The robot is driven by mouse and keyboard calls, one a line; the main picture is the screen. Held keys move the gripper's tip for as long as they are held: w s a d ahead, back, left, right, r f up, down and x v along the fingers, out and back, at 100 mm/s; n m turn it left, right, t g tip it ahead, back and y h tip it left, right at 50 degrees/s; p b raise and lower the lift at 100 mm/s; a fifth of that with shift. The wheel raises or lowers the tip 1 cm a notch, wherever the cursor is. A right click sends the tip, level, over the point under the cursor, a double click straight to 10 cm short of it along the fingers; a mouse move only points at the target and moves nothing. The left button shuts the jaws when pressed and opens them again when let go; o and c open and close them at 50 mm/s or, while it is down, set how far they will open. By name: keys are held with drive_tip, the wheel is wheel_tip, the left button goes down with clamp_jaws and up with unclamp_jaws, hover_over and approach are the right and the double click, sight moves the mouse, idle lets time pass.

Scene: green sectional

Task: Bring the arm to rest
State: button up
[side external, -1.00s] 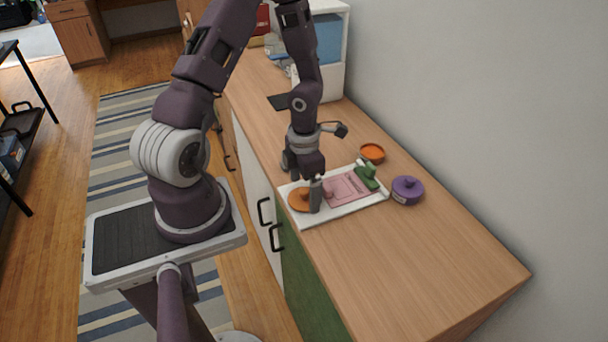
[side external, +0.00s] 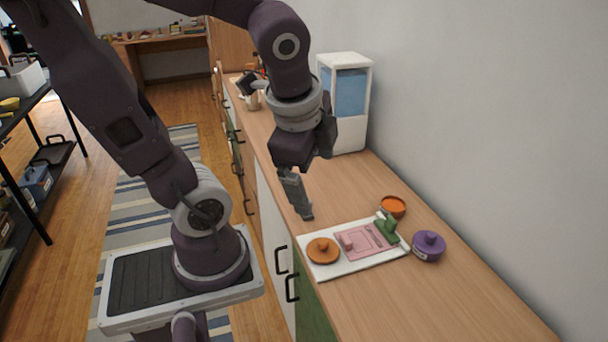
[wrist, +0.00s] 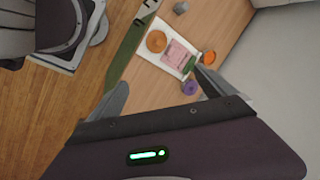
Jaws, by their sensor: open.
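My gripper (side external: 304,205) is raised above the counter, behind the white tray (side external: 345,267) in the side view, and touches nothing that I can see. In the wrist view my gripper (wrist: 163,88) has its two fingers wide apart with nothing between them. The tray holds an orange round lid with a knob (side external: 323,250), a pink rectangular piece (side external: 368,241) and a green piece (side external: 388,230). They also show in the wrist view beyond the fingers, as the orange lid (wrist: 156,41) and pink piece (wrist: 180,54).
An orange bowl (side external: 393,206) and a purple lidded pot (side external: 428,246) stand on the wooden counter (side external: 460,300) beside the tray. A white and blue dispenser (side external: 345,100) stands farther back near the wall. The counter's front right part is clear.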

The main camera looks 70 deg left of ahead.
drive_tip(key=s+d+r+n+t+h, duration=0.2)
drive_tip(key=d+n, duration=0.3)
drive_tip(key=n, duration=0.3)
drive_tip(key=shift+s+r+n+h, duration=0.3)
drive_tip(key=shift+s+r+h, duration=0.1)
drive_tip(key=shift+s+r, duration=0.45)
